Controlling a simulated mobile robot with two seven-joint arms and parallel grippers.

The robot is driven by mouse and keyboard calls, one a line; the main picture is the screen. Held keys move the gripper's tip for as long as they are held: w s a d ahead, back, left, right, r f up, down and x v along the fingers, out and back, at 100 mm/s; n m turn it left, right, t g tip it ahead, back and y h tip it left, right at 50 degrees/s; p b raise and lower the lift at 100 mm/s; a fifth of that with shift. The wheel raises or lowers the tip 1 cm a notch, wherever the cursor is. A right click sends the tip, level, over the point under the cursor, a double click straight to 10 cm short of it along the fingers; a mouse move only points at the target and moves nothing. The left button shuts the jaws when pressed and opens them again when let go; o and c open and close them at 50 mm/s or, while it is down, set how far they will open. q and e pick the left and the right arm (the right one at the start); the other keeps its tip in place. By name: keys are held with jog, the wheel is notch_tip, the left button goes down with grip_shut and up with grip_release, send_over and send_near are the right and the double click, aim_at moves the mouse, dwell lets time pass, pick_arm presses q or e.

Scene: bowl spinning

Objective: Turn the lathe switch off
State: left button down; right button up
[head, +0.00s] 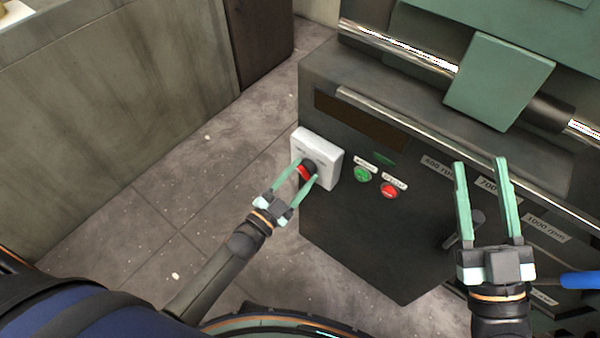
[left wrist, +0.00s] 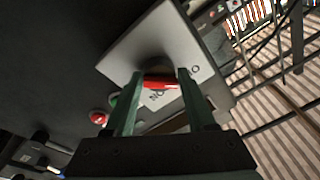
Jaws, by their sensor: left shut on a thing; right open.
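The lathe switch (head: 305,172) is a rotary knob with a red handle on a light grey square plate (head: 330,150) at the lathe's left front corner. My left gripper (head: 307,168) is shut on the red handle, one finger on each side. In the left wrist view the red handle (left wrist: 161,82) lies across between the two fingers, with lettering on the plate (left wrist: 190,48) beside it. Part of the knob is hidden by the fingers. My right gripper (head: 482,165) is open and empty in front of the lathe's right part.
The dark lathe body (head: 360,240) has a green button (head: 362,174) and a red button (head: 389,191) right of the switch. Speed labels (head: 545,228) and a lever (head: 465,232) are near my right gripper. A blue-ended handle (head: 580,280) is at far right. Open floor (head: 190,180) lies to the left.

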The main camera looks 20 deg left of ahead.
pick_arm(q)
jog(key=shift+s+d+f, duration=0.1)
jog(key=shift+f, duration=0.15)
pick_arm(e)
jog(key=shift+f, duration=0.2)
pick_arm(q)
jog(key=c, duration=0.6)
grip_release()
jog(key=o, duration=0.3)
jog(key=shift+r, duration=0.15)
jog(key=p+v, duration=0.1)
jog(key=v, duration=1.1)
jog(key=shift+s+p, duration=0.2)
jog(key=shift+p, duration=0.15)
pick_arm(e)
notch_tip(320, 180, down, 9)
jog(key=w+m+g+h, duration=0.1)
jog(key=m+g+h, duration=0.1)
jog(key=g+h, duration=0.1)
jog(key=shift+w+d+f+m+g, duration=0.15)
jog(key=shift+w+d+m+g, duration=0.15)
jog(key=shift+w+d+g, duration=0.1)
